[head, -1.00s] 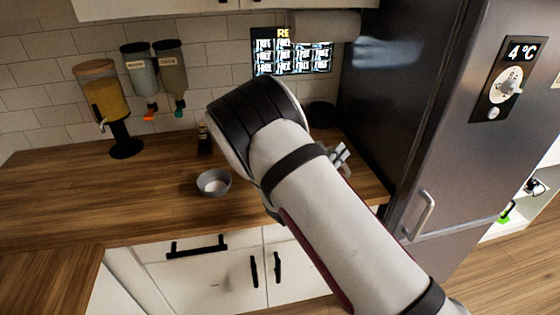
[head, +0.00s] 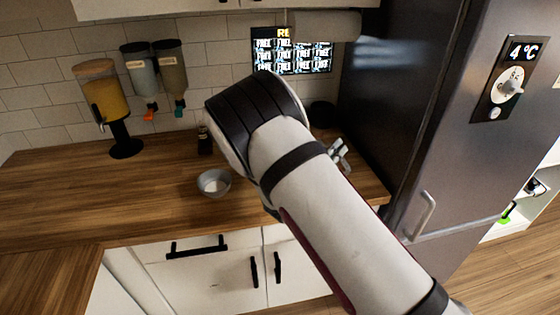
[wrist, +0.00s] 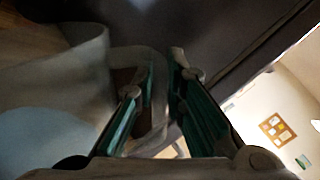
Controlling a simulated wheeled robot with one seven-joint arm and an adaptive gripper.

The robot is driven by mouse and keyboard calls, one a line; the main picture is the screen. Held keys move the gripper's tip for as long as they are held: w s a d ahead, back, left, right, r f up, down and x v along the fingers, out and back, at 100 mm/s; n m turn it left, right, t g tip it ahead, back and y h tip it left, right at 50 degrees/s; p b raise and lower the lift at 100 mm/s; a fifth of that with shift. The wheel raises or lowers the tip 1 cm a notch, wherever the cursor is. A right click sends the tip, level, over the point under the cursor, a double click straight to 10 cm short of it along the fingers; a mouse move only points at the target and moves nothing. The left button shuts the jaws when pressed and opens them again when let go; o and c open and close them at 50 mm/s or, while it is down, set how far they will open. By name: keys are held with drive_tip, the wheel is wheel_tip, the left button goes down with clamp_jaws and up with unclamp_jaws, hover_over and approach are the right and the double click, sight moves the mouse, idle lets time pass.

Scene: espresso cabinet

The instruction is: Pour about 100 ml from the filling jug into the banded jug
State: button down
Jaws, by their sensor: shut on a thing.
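In the wrist view my gripper (wrist: 160,78) is shut on the handle of a grey jug (wrist: 85,60). The jug fills the left side of that view, tilted in the picture, with a pale blue surface (wrist: 45,140) showing inside it. I take it for the filling jug. In the head view my arm hides the held jug and most of my gripper; only a small metallic part (head: 340,152) shows beside the arm. No jug with a clear band can be made out. A small round grey open vessel (head: 213,183) stands on the counter left of my arm.
A dark bottle (head: 204,140) stands behind the grey vessel. Dispensers (head: 155,75) and a yellow-filled dispenser (head: 103,95) are at the back left. The fridge (head: 425,110) stands close on the right. The wooden counter (head: 100,195) is clear at the left.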

drive_tip(key=shift+w+a+r+n+t, duration=0.15)
drive_tip(key=shift+w+a+r+n, duration=0.1)
drive_tip(key=shift+a+r+n, duration=0.3)
drive_tip(key=shift+w+a+r+n+t, duration=0.1)
drive_tip(key=shift+w+a+r+n, duration=0.25)
drive_tip(key=shift+r+n, duration=0.35)
drive_tip(key=shift+w+a+r+n+t, duration=0.15)
drive_tip(key=shift+w+a+r+n, duration=0.05)
drive_tip(key=shift+a+r+n, duration=0.35)
idle(4.7)
